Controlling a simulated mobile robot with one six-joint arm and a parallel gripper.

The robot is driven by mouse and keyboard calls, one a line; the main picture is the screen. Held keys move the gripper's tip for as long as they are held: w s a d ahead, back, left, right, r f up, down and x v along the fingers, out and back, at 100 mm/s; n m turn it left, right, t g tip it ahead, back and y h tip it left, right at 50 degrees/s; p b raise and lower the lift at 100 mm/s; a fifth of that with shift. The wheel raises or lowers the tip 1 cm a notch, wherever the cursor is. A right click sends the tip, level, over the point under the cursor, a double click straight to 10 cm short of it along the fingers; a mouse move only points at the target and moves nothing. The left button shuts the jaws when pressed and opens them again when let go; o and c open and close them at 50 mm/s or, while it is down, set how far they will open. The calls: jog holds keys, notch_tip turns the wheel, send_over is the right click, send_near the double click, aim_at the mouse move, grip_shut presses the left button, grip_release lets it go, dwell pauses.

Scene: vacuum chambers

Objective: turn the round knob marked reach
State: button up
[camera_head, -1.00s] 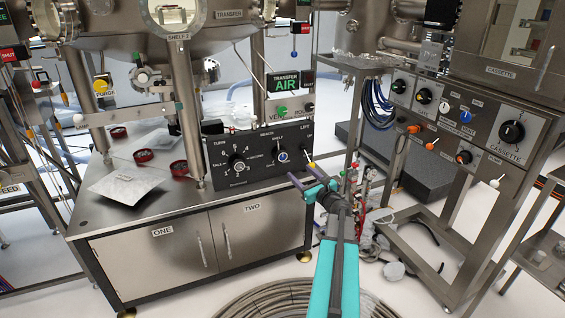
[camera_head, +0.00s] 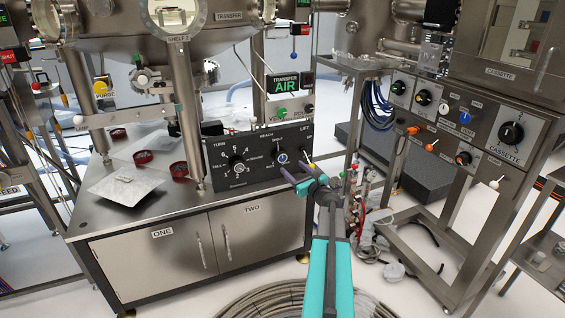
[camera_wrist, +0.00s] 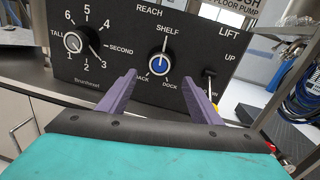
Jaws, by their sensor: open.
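The reach knob (camera_wrist: 158,65) is a round black knob with a blue face and a white pointer in the wrist view. Its scale reads SHELF at the top, BACK and DOCK below, under the word REACH. In the head view the same knob (camera_head: 282,157) sits right of centre on the black panel (camera_head: 256,141). My gripper (camera_head: 292,180) is in front of the panel, lower right of the knob. In the wrist view its two purple fingers (camera_wrist: 164,98) are open and apart, below and either side of the knob, with nothing between them.
A numbered turn knob (camera_wrist: 74,42) is left on the panel, and a LIFT toggle switch (camera_wrist: 209,80) is right. The steel bench (camera_head: 120,180) carries a flat plate (camera_head: 125,184) and several red rings. A cassette cabinet (camera_head: 440,120) stands to the right.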

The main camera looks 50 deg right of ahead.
aim_at(282, 159)
jog(key=shift+x, duration=4.3)
jog(key=c, duration=1)
jog(key=shift+s+a, duration=0.1)
jog(key=shift+a, duration=0.35)
jog(key=shift+d, duration=0.25)
jog(key=shift+c, duration=0.2)
